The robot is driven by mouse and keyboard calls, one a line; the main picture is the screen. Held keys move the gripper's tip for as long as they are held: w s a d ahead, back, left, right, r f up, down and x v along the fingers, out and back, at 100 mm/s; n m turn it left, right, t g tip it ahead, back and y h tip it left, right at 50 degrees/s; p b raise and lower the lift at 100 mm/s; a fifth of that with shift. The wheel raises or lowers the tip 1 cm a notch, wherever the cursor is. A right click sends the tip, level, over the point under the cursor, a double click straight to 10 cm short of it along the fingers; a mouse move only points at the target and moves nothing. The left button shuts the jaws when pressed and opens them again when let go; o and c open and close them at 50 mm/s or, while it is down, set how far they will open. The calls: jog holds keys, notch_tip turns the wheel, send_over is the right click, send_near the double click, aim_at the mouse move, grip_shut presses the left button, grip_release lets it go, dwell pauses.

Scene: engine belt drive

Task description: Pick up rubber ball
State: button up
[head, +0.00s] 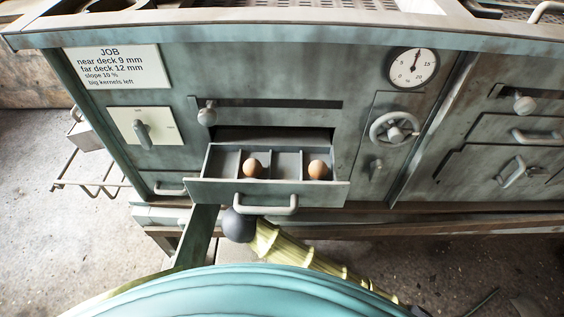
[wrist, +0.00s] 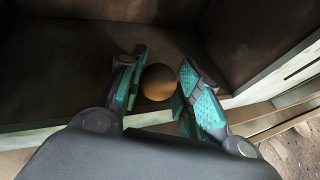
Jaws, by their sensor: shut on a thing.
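In the wrist view, a round orange-brown ball (wrist: 158,82) sits between the two teal-padded fingers of my gripper (wrist: 158,88). My gripper is shut on it, with a finger against each side. Dark brown surfaces lie around and behind the ball. In the head view, I cannot make out my fingers or the held ball. Two similar brown balls, one on the left (head: 252,168) and one on the right (head: 318,169), lie in separate compartments of the open drawer (head: 268,193). I cannot tell which ball is rubber by its look.
The drawer sticks out from a grey-green machine front (head: 270,68) with a round handwheel (head: 394,129), a gauge (head: 412,67) and knobs. A dark sphere (head: 238,224) and a yellow ribbed shape (head: 290,250) are below the drawer. A wire rack (head: 90,172) projects at left.

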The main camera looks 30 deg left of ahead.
jog(key=shift+s+d, duration=0.1)
jog(key=shift+s, duration=0.2)
jog(key=o, duration=1.1)
jog(key=shift+d, duration=0.1)
jog(key=shift+s+r, duration=0.15)
jog(key=shift+s, duration=0.25)
jog(key=s+d, duration=0.1)
jog(key=s, duration=0.8)
jog(key=s+d, duration=0.1)
jog(key=s, duration=0.3)
jog(key=shift+s+d+r, duration=0.3)
jog(key=shift+r, duration=0.1)
